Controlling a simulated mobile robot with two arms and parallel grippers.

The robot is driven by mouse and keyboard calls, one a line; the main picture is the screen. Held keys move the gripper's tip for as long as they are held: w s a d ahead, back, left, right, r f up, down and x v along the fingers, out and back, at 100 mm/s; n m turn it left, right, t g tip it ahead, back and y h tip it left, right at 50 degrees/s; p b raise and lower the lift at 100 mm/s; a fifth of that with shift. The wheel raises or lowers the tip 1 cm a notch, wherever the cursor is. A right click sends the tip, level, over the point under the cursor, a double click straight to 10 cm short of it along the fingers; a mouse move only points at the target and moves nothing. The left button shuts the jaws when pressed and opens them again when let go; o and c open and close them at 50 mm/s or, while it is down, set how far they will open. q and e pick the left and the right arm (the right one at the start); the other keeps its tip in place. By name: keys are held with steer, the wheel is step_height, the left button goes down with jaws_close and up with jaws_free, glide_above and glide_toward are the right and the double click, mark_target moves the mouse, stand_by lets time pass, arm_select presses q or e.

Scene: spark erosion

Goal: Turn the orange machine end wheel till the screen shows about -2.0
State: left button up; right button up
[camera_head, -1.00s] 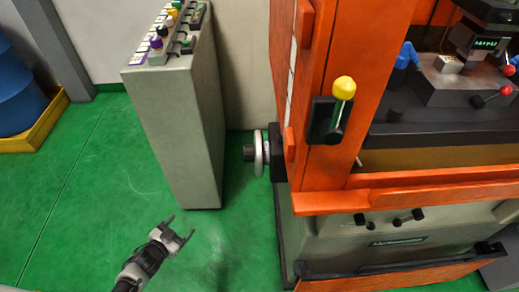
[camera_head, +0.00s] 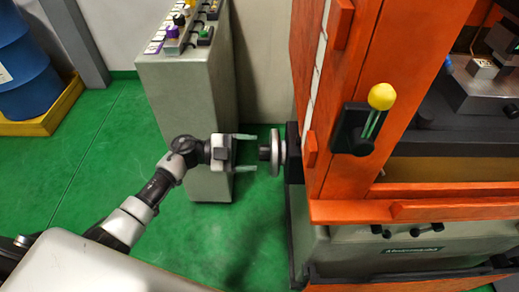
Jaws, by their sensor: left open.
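The end wheel (camera_head: 275,152) is a pale disc seen nearly edge-on, on the left side of the orange machine (camera_head: 345,185). A dark hub or handle (camera_head: 263,153) sticks out from it to the left. My left gripper (camera_head: 245,152) is open, its two fingers pointing right at the hub. The fingertips are just left of the hub, one above and one below its level; I cannot tell whether they touch it. The screen is not visible in this view now. My right gripper is not in view.
A grey control cabinet (camera_head: 190,105) with coloured knobs stands behind my left gripper. A yellow-topped lever (camera_head: 381,97) is on the machine's front. A blue barrel (camera_head: 25,80) stands in a yellow tray (camera_head: 50,118) at the far left. Green floor (camera_head: 80,185) is clear between.

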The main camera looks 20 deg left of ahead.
arm_select(q)
steer(key=shift+x, duration=1.4)
steer(key=shift+c, duration=0.5)
steer(key=c, duration=0.8)
steer(key=shift+f+m+b, duration=0.15)
steer(key=shift+m+b, duration=0.15)
steer(key=shift+m, duration=0.2)
steer(key=o, duration=0.9)
